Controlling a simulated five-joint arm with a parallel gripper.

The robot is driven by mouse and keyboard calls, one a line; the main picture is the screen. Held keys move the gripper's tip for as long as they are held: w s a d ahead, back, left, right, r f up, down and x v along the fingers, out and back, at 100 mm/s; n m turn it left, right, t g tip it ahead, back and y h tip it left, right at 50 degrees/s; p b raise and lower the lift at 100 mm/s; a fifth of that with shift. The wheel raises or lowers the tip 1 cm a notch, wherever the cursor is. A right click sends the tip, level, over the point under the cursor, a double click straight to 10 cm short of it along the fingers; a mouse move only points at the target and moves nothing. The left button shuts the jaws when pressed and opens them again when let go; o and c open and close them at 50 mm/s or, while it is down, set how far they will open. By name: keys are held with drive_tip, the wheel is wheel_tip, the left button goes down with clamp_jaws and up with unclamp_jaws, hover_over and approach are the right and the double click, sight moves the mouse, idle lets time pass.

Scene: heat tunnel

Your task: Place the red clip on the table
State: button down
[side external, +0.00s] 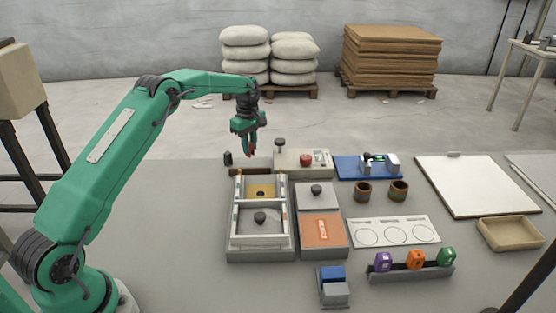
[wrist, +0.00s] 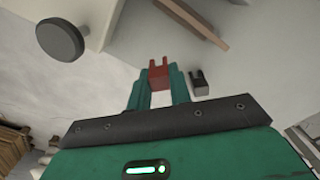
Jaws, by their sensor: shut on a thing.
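The red clip (wrist: 158,73) is held between the two green fingers of my gripper (wrist: 159,90) in the wrist view. Its two-pronged end sticks out past the fingertips. In the side view only a bit of red shows at the tips of my gripper (side external: 250,152), which points down. The gripper is above the far part of the grey table (side external: 185,215), near a brown bar (side external: 250,171). The clip appears raised above the table.
A small black clip (side external: 228,158) stands left of my gripper; it also shows in the wrist view (wrist: 199,84). A grey-white box with a black knob (side external: 280,143) is close on the right. A framed two-bay fixture (side external: 262,248) lies nearer. The table's left part is clear.

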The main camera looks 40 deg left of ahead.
sight(250, 143)
drive_tip(key=shift+f, duration=1.65)
drive_tip(key=shift+f, duration=0.15)
drive_tip(key=c, duration=1.3)
unclamp_jaws()
wheel_tip(250, 143, up, 11)
drive_tip(key=shift+r, duration=0.7)
drive_tip(key=shift+r, duration=0.1)
